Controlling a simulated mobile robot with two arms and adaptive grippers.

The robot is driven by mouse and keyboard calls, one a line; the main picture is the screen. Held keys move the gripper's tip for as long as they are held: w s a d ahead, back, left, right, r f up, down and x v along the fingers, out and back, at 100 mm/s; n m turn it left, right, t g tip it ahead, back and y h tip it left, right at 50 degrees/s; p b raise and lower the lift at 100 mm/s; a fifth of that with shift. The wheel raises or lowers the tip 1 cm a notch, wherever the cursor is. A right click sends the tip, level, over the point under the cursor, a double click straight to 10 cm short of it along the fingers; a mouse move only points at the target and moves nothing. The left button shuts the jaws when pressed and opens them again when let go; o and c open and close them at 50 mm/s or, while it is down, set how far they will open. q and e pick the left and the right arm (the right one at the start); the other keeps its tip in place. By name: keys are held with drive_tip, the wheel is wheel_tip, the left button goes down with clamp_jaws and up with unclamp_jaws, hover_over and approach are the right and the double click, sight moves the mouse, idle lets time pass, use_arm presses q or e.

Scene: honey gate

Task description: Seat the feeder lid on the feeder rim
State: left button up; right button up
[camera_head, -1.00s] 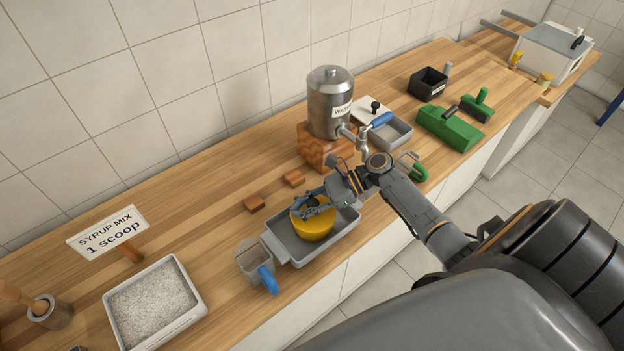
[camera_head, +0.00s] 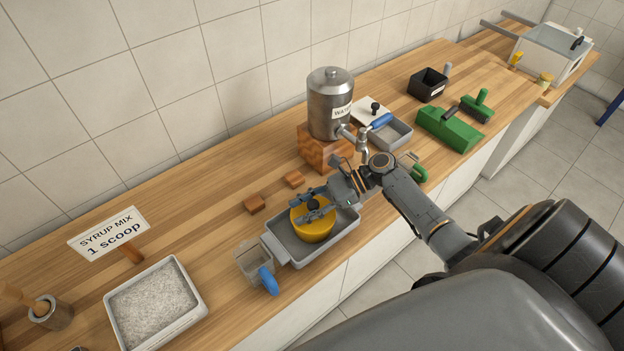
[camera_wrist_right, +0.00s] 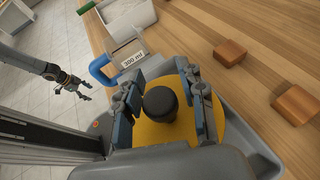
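The yellow round piece with a black knob, which I take as the feeder lid (camera_head: 311,229), sits inside a grey tray (camera_head: 349,226). It also shows in the right wrist view (camera_wrist_right: 155,133), its knob standing up in the middle. Its lower edge is hidden, so I cannot tell whether it lies flush on a rim. My right gripper (camera_head: 314,203) is open just above it, one finger on each side of the knob, with gaps to the knob in the wrist view. My left gripper (camera_wrist_right: 84,90) is open and empty, away over the floor.
A clear measuring cup (camera_head: 252,263) with a blue handle stands against the tray's left end. Two wooden blocks (camera_head: 254,203) lie behind the tray. A steel water dispenser (camera_head: 328,105) on a wooden block (camera_head: 318,149) stands behind right. A powder tray (camera_head: 155,302) is at left.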

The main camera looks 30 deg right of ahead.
drive_tip(key=shift+p+v, duration=0.65)
drive_tip(key=shift+v, duration=0.7)
drive_tip(key=shift+o, duration=0.5)
drive_tip(key=o, duration=0.5)
drive_tip(key=shift+c, duration=0.2)
drive_tip(key=o, duration=0.7)
